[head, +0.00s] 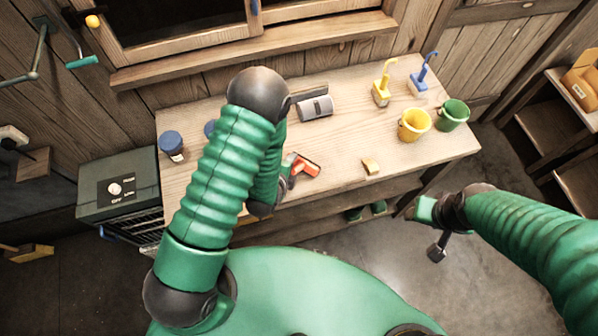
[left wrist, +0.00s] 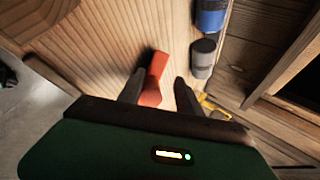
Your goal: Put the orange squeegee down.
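The orange squeegee (head: 306,165) is at the front part of the wooden workbench (head: 340,140), low at its top. My left gripper (head: 292,174) is right at it, partly hidden behind my own arm in the head view. In the left wrist view the squeegee (left wrist: 153,80) is between the two dark fingers (left wrist: 158,90). The fingers are apart, with a gap showing between the squeegee and the right-hand finger. My right gripper (head: 422,212) hangs beyond the bench's front right, over the floor; its finger opening is unclear.
A small tan block (head: 371,166) lies right of the squeegee. A yellow bucket (head: 414,125), green bucket (head: 453,115), yellow brush (head: 382,88) and blue brush (head: 420,80) stand at the right.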

